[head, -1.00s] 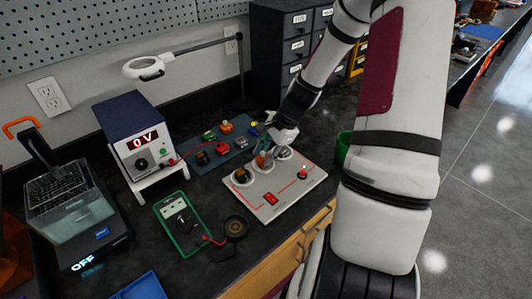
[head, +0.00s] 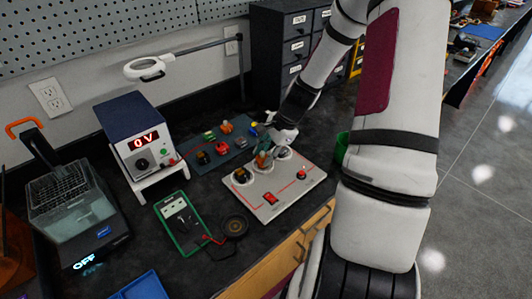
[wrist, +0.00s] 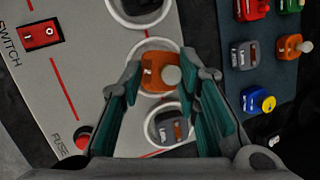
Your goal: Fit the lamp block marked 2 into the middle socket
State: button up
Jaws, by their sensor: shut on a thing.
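My gripper (wrist: 165,88) is shut on an orange lamp block (wrist: 158,72) with a pale round bulb. The block is over the white ring of the middle socket (wrist: 148,45), inside its outline in the wrist view. The socket nearer the fuse (wrist: 170,108) holds a grey and orange block. The socket nearer the switch (wrist: 140,8) is cut off in the wrist view.
The board carries a red switch (wrist: 41,35) and a red fuse knob (head: 301,174). A dark mat (head: 232,150) with several coloured blocks lies behind the board. A power supply (head: 138,135) reading 0 V and a green-framed meter (head: 178,222) stand to the left.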

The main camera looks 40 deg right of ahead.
jog(key=shift+f, duration=0.55)
dwell(0.4)
jog(key=o, duration=0.8)
jog(key=shift+p+v, duration=3.45)
jog(key=shift+v, duration=2.1)
jog(key=shift+w+a, duration=0.1)
